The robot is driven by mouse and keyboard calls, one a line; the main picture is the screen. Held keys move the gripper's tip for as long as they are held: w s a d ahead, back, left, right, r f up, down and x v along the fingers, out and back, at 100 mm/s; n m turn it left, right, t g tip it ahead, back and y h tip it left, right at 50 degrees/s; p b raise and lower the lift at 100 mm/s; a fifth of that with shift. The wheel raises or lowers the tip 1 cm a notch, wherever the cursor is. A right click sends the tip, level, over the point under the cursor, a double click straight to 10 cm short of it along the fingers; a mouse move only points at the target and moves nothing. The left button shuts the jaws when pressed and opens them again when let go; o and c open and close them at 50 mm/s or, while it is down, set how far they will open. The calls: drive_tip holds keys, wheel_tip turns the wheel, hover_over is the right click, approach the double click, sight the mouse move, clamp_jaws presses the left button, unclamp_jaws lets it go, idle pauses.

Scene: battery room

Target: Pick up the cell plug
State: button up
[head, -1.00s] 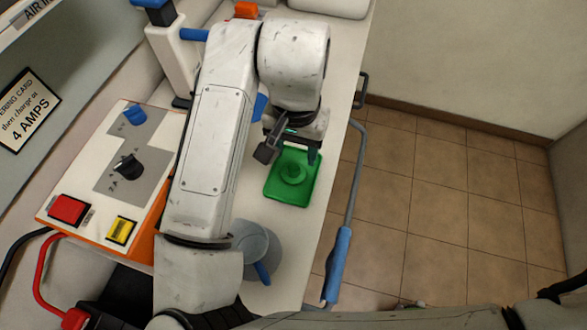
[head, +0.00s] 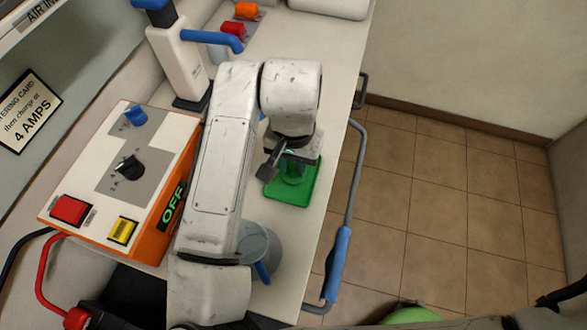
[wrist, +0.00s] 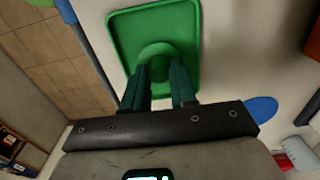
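A small round green plug (wrist: 158,54), which I take to be the cell plug, stands near the middle of a shallow green tray (head: 299,198) on the bench. The tray also shows in the wrist view (wrist: 190,12). My gripper (head: 291,172) is over the tray, pointing down at the plug. In the wrist view my gripper (wrist: 159,70) has its two dark green fingers apart, one toward each side of the plug, with a gap between them. I cannot tell whether the fingertips touch the plug. In the head view my gripper mostly covers it.
A grey jug (head: 272,247) with a blue handle stands nearer me on the bench. An orange-and-white charger box (head: 150,240) stands left of my arm. A white dispenser (head: 180,65) with a blue spout is at the back, near red and orange caps (head: 232,30). A rail (head: 352,190) runs along the bench's right edge.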

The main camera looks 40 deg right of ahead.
clamp_jaws()
